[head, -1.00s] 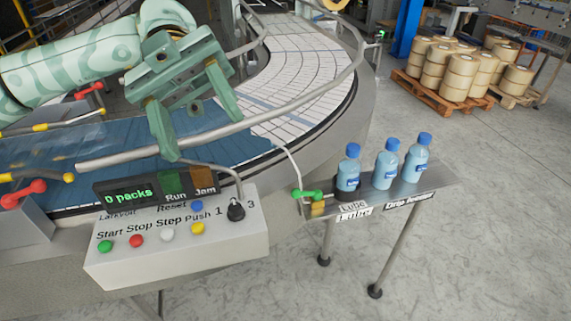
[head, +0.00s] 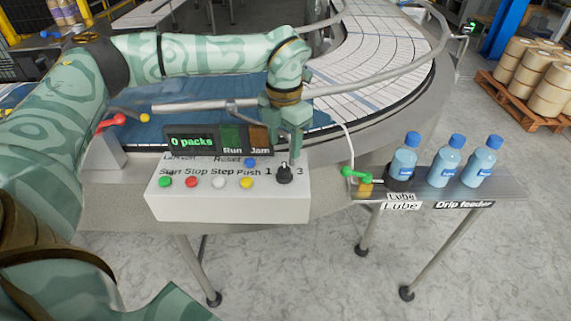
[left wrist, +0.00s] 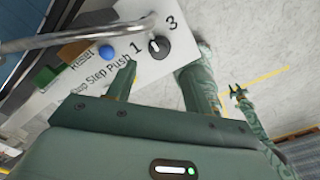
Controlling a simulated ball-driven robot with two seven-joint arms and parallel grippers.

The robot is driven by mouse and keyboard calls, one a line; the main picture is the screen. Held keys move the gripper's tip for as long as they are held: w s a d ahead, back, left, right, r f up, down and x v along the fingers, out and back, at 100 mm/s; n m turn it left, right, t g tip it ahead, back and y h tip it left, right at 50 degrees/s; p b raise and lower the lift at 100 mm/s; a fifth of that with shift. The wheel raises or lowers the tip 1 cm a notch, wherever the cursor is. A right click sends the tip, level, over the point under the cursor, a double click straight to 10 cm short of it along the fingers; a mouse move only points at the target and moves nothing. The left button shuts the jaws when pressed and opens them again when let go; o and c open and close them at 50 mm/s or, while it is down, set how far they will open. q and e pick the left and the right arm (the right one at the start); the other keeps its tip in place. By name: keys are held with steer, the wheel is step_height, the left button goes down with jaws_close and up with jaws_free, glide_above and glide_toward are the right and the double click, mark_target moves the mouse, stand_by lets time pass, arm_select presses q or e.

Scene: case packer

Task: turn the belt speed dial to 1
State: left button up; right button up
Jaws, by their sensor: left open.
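The belt speed dial (head: 284,175) is a dark knob at the right end of the white control box (head: 230,208), between the printed 1 and 3. It also shows in the left wrist view (left wrist: 158,47), with a pale mark on its face; its exact setting is too small to tell. My left gripper (head: 289,152) is open just above and behind the dial. In the left wrist view its fingers (left wrist: 160,70) stand apart, with the dial ahead between their tips; I cannot tell whether they touch it. What seems my right gripper (left wrist: 239,91) is small there.
A display reading 0 packs (head: 192,142) stands behind the box, above several coloured buttons. A metal rail (head: 225,103) passes close behind. The green-handled valve (head: 356,173) and bottles on the drip feeder shelf (head: 430,190) are to the right.

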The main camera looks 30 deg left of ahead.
mark_target(284, 169)
arm_select(q)
step_height(284, 169, down, 8)
steer(key=shift+r, duration=0.15)
steer(key=shift+a, duration=0.1)
steer(key=shift+c, duration=0.3)
steer(key=c, duration=0.9)
